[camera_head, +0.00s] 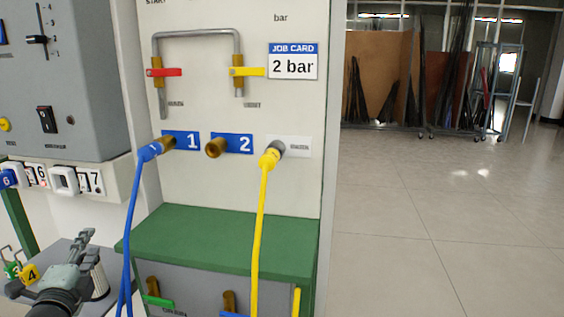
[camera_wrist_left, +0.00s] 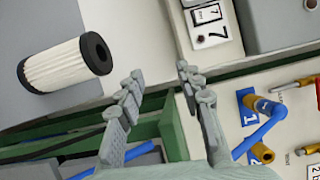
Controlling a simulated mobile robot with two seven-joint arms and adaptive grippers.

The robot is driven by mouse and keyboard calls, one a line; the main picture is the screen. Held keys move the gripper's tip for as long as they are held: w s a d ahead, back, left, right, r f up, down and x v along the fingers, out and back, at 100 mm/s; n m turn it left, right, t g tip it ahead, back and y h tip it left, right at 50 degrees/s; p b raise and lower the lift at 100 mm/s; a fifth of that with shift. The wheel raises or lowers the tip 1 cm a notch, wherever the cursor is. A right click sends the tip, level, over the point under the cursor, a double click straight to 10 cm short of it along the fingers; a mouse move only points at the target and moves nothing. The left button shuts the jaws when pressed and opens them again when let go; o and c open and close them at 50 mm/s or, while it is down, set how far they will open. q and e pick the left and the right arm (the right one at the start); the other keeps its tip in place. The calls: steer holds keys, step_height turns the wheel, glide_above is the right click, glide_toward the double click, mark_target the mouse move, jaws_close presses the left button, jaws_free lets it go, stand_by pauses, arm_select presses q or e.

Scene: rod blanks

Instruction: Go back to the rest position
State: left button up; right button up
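My left gripper (camera_head: 88,243) is at the lower left in the head view, over a grey surface and away from the test panel (camera_head: 200,185). In the left wrist view its two fingers (camera_wrist_left: 160,88) stand apart with nothing between them. My right gripper is in neither view. On the panel, a blue hose (camera_head: 132,215) ends at the brass port (camera_head: 169,143) by label 1. A yellow hose (camera_head: 261,205) ends at the grey port (camera_head: 277,148) to the right. The brass port (camera_head: 215,147) by label 2 has no hose on it.
A white pleated cylinder (camera_wrist_left: 65,63) lies left of the fingers in the wrist view. A green ledge (camera_head: 220,238) juts out below the panel. A grey control box (camera_head: 75,90) stands at the left. Open floor (camera_head: 440,220) lies at the right.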

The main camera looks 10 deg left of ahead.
arm_select(q)
steer(key=s+d+f+n+g+h, duration=0.1)
steer(key=s+d+f+n+g, duration=0.25)
steer(key=f, duration=0.45)
steer(key=s+d+f+n+g+p, duration=0.1)
steer(key=s+d+f+n+g, duration=0.1)
steer(key=s+f, duration=0.35)
steer(key=s+d+f+n+g+h, duration=0.1)
steer(key=s+d+f+n+g, duration=0.15)
steer(key=f, duration=0.65)
steer(key=s+d+f+n+g+h, duration=0.3)
steer(key=s+d+f+n+g, duration=0.2)
steer(key=s+d+f, duration=0.5)
steer(key=s+d+g, duration=0.1)
steer(key=s+d, duration=0.2)
steer(key=shift+d+p, duration=0.15)
steer(key=shift+p, duration=0.2)
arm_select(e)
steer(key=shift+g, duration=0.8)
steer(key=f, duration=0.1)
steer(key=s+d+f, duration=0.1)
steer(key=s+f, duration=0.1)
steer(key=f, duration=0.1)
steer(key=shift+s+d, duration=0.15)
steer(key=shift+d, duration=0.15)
